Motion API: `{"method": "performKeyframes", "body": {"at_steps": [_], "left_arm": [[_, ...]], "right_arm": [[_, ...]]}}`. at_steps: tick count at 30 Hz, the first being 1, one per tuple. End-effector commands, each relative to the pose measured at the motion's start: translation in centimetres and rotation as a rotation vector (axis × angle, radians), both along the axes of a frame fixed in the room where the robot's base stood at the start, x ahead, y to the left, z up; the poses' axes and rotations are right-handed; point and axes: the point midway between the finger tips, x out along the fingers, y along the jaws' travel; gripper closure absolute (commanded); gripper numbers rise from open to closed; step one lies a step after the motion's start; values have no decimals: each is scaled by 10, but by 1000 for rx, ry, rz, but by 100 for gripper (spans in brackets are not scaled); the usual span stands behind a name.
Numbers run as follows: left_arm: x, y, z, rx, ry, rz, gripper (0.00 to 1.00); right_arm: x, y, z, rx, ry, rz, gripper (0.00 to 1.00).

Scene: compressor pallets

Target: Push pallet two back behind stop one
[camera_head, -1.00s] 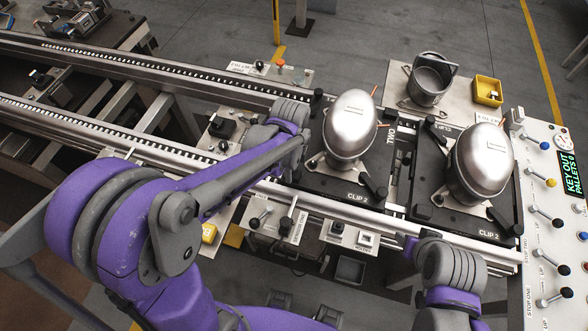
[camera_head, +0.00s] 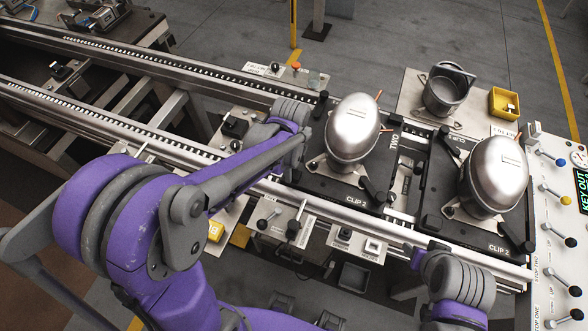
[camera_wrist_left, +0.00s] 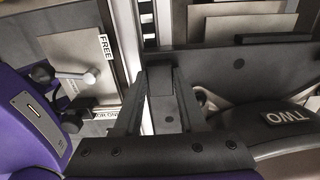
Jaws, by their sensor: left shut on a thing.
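Pallet two (camera_head: 318,181), a black plate marked TWO, lies across the two rails and carries a silver compressor (camera_head: 352,128). My left gripper (camera_head: 303,124) is at its left, far side; the wrist hides the fingers there. In the left wrist view my left gripper (camera_wrist_left: 160,98) is shut on a dark part of pallet two (camera_wrist_left: 230,66), whose TWO label shows at the right. A panel at the right carries the labels STOP ONE and STOP TWO; I cannot make out stop one itself. My right gripper (camera_head: 428,256) is low in front of the rails, its fingers hidden.
A second black pallet (camera_head: 433,212) with a silver compressor (camera_head: 497,172) stands to the right, with a gap between the pallets. A lever panel (camera_head: 547,240) is at the far right. The rails (camera_head: 110,121) run clear to the left. A yellow bin (camera_head: 505,103) stands behind.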

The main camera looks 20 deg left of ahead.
Motion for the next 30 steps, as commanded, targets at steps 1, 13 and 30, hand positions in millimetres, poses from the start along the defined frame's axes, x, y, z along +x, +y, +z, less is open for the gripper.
{"method": "performKeyframes", "body": {"at_steps": [1,13,30], "left_arm": [[1,3,1,2,-3,1,100],[1,15,1,2,-2,1,100],[1,32,1,1,-3,1,100]], "right_arm": [[0,0,0,0,0,0,50],[0,0,-1,0,1,0,50],[-1,0,-3,0,2,0,50]]}}
